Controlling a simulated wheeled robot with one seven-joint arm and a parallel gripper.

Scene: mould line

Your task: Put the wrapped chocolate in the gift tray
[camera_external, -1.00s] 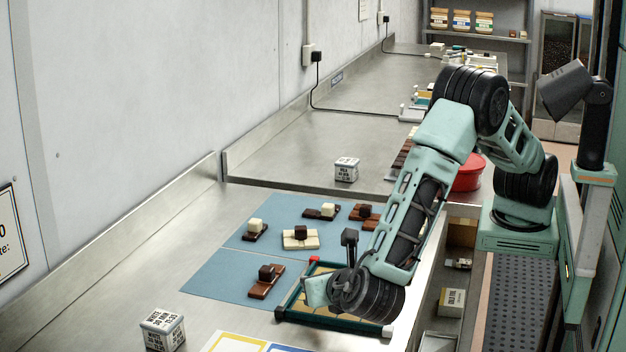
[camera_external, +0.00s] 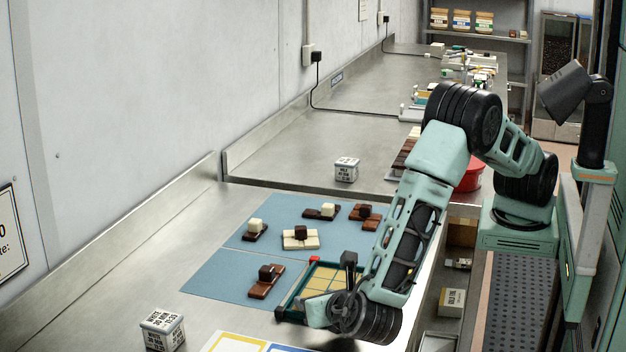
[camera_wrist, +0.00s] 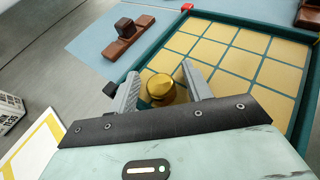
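The gift tray (camera_external: 287,299) has a teal rim and yellow compartments with teal dividers. It lies at the front edge of the bench, and its rim also shows in the wrist view (camera_wrist: 272,24). The gold wrapped chocolate (camera_wrist: 161,88), with a pointed foil twist, shows between my fingers at the tray's near-left part. My gripper (camera_wrist: 161,72) looks open, with a finger on each side and a gap on the left of the chocolate. Whether the chocolate rests in a compartment is hard to tell. In the external view my gripper (camera_external: 318,312) is at the tray's near end and the chocolate is hidden.
A blue mat (camera_external: 225,279) left of the tray holds several chocolate pieces, including a brown bar with a dark cube (camera_external: 266,281). A labelled white block (camera_external: 162,330) stands at front left, another (camera_external: 346,169) farther back. Bare metal bench lies along the wall.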

